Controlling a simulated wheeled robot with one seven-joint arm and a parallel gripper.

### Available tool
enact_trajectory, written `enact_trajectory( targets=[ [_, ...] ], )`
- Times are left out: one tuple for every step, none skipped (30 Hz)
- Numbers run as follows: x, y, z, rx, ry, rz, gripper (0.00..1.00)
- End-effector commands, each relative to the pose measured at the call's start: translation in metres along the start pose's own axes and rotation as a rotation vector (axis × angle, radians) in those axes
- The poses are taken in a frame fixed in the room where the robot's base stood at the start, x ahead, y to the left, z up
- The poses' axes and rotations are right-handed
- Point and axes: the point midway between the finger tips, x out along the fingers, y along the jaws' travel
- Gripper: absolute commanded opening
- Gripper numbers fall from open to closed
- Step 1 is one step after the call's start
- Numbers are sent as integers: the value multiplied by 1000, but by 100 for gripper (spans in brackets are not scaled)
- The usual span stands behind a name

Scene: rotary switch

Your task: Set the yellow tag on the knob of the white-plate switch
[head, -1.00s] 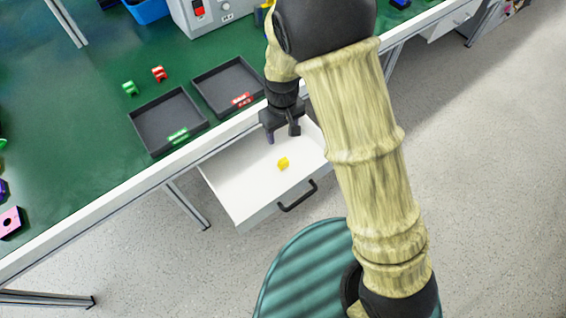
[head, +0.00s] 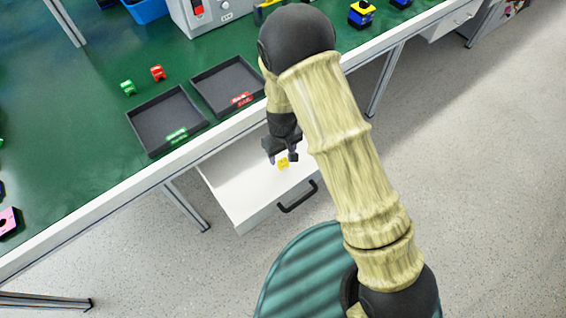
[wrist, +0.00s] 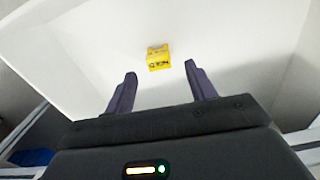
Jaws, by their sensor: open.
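The yellow tag (head: 283,163) lies on the floor of an open white drawer (head: 240,190). It also shows in the wrist view (wrist: 158,57), with dark lettering on its near face, ahead of and between my fingertips. My gripper (head: 282,159) is over the drawer, close to the tag in the head view. In the wrist view my gripper (wrist: 160,72) is open, its two fingers apart with nothing between them. The tag appears beyond the fingertips, not held. A grey box (head: 215,15) with a red switch stands at the back of the bench; I cannot tell a white-plate switch.
The drawer walls surround my gripper's area.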

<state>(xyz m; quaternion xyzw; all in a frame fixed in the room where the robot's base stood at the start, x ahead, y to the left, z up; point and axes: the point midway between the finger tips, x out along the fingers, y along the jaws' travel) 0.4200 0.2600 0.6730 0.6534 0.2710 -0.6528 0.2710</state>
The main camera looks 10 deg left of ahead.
Motion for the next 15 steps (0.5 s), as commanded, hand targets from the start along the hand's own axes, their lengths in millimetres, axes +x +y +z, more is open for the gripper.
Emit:
enact_trajectory(
  targets=[
    [0, 0, 0, 0, 0, 0, 55],
    [0, 0, 0, 0, 0, 0, 55],
    [0, 0, 0, 0, 0, 0, 55],
    [0, 0, 0, 0, -1, 0, 55],
    [2, 0, 0, 0, -1, 0, 55],
    [4, 0, 1, 0, -2, 0, 55],
    [7, 0, 1, 0, -2, 0, 55],
    [10, 0, 1, 1, -3, -1, 55],
    [16, 0, 2, 2, -4, -1, 55],
    [20, 1, 2, 2, -4, -1, 55],
    [25, 1, 3, 1, -5, -1, 55],
    [32, 1, 3, 2, -4, -1, 55],
    [36, 1, 3, 2, -4, -1, 55],
    [41, 1, 3, 1, -5, -1, 55],
    [45, 1, 2, 1, -3, -1, 55]
  ],
)
